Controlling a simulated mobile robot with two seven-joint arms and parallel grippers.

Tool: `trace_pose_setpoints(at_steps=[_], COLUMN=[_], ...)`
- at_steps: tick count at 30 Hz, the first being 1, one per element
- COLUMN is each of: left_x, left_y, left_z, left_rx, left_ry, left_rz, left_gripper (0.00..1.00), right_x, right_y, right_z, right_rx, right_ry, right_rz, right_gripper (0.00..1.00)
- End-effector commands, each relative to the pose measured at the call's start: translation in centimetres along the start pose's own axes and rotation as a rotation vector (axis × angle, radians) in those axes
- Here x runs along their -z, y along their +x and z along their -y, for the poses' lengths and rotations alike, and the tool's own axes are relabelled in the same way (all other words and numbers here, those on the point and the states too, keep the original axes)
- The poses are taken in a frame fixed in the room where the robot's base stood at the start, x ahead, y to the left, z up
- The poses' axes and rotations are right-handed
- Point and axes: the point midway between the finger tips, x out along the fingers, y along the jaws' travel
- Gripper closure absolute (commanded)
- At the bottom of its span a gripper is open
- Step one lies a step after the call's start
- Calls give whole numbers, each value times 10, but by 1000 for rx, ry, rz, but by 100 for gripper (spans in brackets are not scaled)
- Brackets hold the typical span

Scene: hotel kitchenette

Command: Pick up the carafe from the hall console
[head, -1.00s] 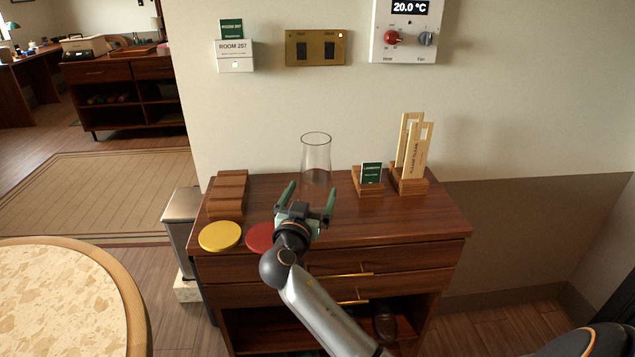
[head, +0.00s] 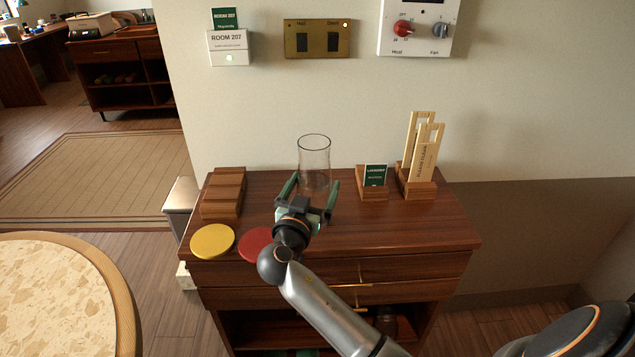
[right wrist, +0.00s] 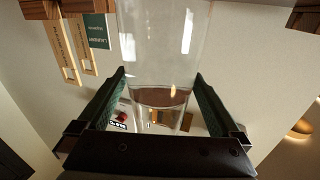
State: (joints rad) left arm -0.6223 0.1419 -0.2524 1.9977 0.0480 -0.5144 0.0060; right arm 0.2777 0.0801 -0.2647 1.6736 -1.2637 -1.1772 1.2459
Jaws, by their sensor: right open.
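The clear glass carafe (head: 314,160) stands upright on the wooden hall console (head: 430,236), near the wall. My right gripper (head: 308,186) is open just in front of it, with its green-padded fingers pointing at the carafe. In the right wrist view the carafe (right wrist: 163,50) appears between the two open fingers (right wrist: 160,90), and whether either finger touches the glass cannot be told. The lower part of the carafe is partly hidden by my gripper in the head view. My left gripper is not in view.
A yellow disc (head: 212,240) and a red disc (head: 256,243) lie at the console's front left. A slatted wooden block (head: 223,192) stands behind them. A green sign holder (head: 374,182) and a rack of wooden tags (head: 420,160) stand right of the carafe. A round table (head: 60,290) is at left.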

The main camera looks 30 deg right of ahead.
Motion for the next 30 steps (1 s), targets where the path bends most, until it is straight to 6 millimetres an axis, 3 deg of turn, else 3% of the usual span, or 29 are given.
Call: trace_pose_setpoints(at_steps=[14,30], left_x=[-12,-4], left_y=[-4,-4], left_z=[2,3], left_rx=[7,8], left_ry=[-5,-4], left_rz=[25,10], left_gripper=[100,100], right_x=[0,0], right_y=[-4,-4], right_z=[0,0], right_rx=[-1,0], right_ry=[1,1], right_rz=[0,0], right_gripper=[0,58])
